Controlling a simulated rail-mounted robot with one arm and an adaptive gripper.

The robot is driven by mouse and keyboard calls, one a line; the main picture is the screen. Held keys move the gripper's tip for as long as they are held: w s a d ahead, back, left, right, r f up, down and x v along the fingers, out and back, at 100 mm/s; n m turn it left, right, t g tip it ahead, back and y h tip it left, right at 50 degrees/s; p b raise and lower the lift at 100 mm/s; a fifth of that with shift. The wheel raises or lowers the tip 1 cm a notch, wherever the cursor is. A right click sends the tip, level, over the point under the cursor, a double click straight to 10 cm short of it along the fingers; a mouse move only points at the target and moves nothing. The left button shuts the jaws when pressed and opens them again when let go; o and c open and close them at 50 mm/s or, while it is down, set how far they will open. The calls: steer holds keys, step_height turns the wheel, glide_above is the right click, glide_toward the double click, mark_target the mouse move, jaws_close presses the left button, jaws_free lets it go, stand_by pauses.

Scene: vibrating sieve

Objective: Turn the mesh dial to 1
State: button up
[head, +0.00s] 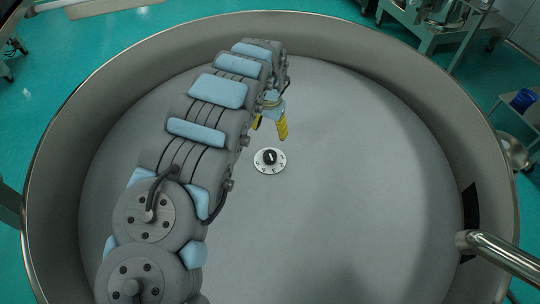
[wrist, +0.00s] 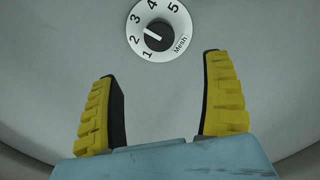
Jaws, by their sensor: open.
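The mesh dial (head: 259,166) is a white round plate with a black knob (head: 270,157) at its centre, on the grey floor of the sieve. In the wrist view the dial (wrist: 141,48) shows numbers 1 to 5 and the word Mesh. A pale line on the knob (wrist: 161,36) points left, roughly toward 2; its exact setting is hard to tell. My gripper (wrist: 160,66) is open and empty, its two yellow fingers apart. The dial lies beyond the fingertips, and nothing is between them. In the head view my gripper (head: 270,127) is just above the dial in the picture.
The round sieve wall (head: 487,150) surrounds the grey floor, which is clear right of the dial. A metal pipe (head: 500,252) reaches over the rim at lower right. Steel tables (head: 440,35) and a blue container (head: 523,99) stand outside.

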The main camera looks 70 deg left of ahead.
glide_above(270, 155)
step_height(270, 155, down, 7)
steer(key=shift+w+a+f+b, duration=0.1)
steer(key=shift+f+b, duration=0.05)
steer(key=shift+b, duration=0.25)
steer(key=shift+f+b, duration=0.85)
steer(key=shift+f, duration=2.35)
steer(key=c, duration=1.2)
